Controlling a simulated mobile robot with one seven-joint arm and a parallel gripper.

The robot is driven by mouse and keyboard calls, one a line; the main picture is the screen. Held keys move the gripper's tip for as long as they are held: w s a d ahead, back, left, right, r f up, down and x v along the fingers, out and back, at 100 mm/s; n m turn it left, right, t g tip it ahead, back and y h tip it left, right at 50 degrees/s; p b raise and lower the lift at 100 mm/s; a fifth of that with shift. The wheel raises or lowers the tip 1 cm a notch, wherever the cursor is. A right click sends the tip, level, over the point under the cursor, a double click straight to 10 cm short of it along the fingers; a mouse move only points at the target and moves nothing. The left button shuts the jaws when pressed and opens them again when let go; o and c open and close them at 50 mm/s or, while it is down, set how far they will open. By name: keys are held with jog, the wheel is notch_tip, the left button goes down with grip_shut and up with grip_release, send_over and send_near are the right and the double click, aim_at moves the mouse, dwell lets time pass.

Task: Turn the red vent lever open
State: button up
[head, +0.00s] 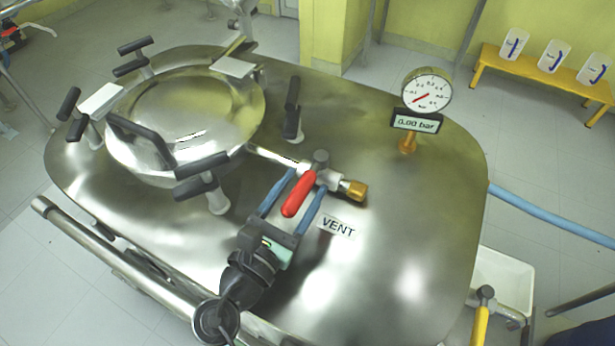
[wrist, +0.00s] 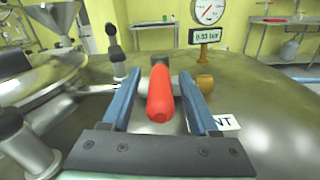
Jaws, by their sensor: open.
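The red vent lever (head: 298,194) is on a small valve on top of the steel vessel, beside the VENT label (head: 338,228). Its handle points toward my gripper, roughly crosswise to the valve's pipe. My gripper (head: 307,180) is open, with one blue finger on each side of the lever. In the wrist view the lever (wrist: 160,95) lies between the two fingers (wrist: 160,75), with a visible gap on both sides. A brass end (head: 354,189) is on the right of the valve. The lever's far end and hub are partly hidden in the wrist view.
A pressure gauge (head: 427,90) with a display reading 0.00 bar stands behind the valve to the right. A round lid (head: 185,120) with black-handled clamps is to the left; one black clamp handle (head: 293,93) stands near the valve. The vessel top right of the valve is clear.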

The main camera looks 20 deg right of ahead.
jog(key=shift+x, duration=1.2)
grip_shut()
dwell(0.6)
